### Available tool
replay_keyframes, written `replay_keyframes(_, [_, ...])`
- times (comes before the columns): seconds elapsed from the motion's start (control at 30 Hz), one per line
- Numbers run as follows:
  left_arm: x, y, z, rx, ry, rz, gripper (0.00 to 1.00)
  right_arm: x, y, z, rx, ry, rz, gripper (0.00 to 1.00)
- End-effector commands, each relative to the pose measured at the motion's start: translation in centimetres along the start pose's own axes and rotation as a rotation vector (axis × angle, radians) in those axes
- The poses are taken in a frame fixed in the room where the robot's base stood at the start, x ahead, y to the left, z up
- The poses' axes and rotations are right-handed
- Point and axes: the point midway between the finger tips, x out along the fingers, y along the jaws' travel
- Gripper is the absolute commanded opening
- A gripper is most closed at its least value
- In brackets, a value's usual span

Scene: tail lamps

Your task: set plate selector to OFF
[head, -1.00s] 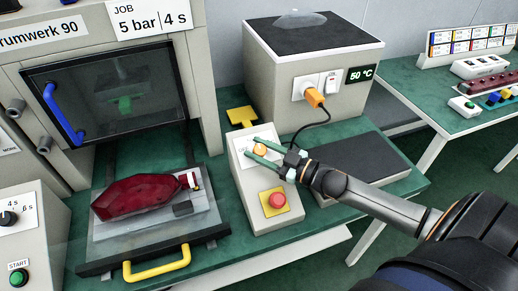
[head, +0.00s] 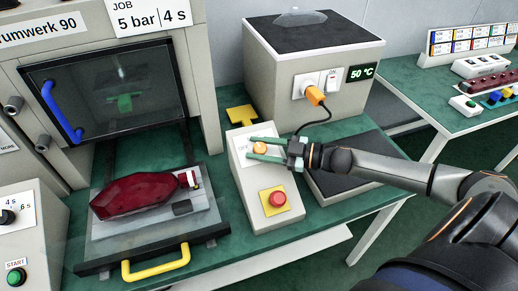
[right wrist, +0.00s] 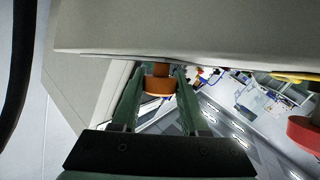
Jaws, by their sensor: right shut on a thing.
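The plate selector is an orange knob (head: 260,148) on the sloping face of a light grey control box (head: 240,190). Small lettering that looks like OFF is printed left of the knob; the knob's exact pointing direction is hard to read. My right gripper (head: 252,148) comes in from the right with its two green fingers on either side of the knob, shut on it. In the right wrist view the knob (right wrist: 160,82) sits between the fingertips, against the box face. My left gripper is not in view.
A red push button (head: 277,199) on a yellow plate sits below the knob on the same box. A heater box (head: 310,85) with an orange plug and cable stands behind. A red lamp (head: 135,194) lies on a tray with a yellow handle (head: 156,264) at left.

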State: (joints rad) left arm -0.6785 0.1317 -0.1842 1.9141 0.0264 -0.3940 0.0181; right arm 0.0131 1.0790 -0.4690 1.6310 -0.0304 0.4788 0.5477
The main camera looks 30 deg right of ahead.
Motion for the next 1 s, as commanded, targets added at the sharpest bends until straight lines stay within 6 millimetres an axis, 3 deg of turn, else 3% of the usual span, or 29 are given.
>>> replay_keyframes(0.6, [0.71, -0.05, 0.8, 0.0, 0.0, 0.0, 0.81, 0.08, 0.11, -0.04, -0.195, -0.001, -0.505, 0.0])
replay_keyframes(1.0, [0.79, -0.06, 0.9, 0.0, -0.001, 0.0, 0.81, 0.0, -0.13, 0.03, -0.257, 0.0, -0.678, 0.0])
